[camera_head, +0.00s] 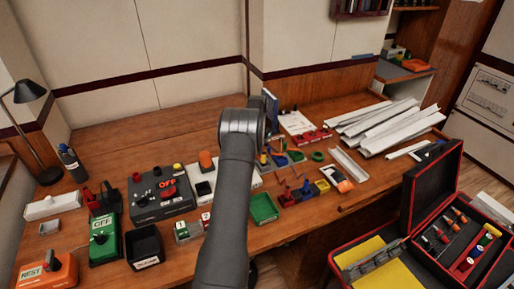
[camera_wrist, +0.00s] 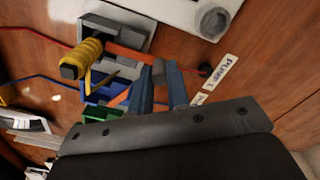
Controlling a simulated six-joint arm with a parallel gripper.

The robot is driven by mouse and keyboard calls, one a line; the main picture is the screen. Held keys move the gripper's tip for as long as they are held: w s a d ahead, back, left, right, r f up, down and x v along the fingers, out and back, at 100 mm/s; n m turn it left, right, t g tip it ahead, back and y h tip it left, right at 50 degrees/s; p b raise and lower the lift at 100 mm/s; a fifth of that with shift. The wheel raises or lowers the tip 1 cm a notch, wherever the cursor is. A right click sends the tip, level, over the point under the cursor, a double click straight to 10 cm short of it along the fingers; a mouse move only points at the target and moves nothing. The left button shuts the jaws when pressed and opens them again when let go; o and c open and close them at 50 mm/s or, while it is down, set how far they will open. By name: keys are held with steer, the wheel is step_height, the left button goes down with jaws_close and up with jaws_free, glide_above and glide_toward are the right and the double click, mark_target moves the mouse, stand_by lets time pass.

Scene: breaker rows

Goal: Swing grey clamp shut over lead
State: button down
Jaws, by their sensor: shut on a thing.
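My gripper (camera_wrist: 160,85) shows two blue-grey fingers in the wrist view, closed on a small grey piece (camera_wrist: 158,69) that looks like part of the grey clamp. A grey block (camera_wrist: 128,27), seemingly the clamp's body, stands beyond the fingers at upper left. A red lead (camera_wrist: 30,32) runs in from the left towards this block. A thick yellow-wrapped piece (camera_wrist: 84,58) sticks out in front of the block. An orange strip (camera_wrist: 130,53) passes between the block and my fingers. Whether the clamp lies over the lead is unclear. In the head view my own arm hides the gripper.
In the wrist view, blue (camera_wrist: 101,91) and green (camera_wrist: 101,113) bins sit left of the fingers, and a label (camera_wrist: 229,67) lies right. In the head view, switch boxes (camera_head: 104,238) stand left, white channels (camera_head: 392,125) right, and an open toolbox (camera_head: 447,192) front right.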

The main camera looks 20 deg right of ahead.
steer(key=shift+r, duration=0.1)
steer(key=c, duration=1.4)
jaws_free()
step_height(320, 180, up, 17)
steer(key=shift+r, duration=0.15)
step_height(320, 180, down, 18)
steer(key=shift+r, duration=0.25)
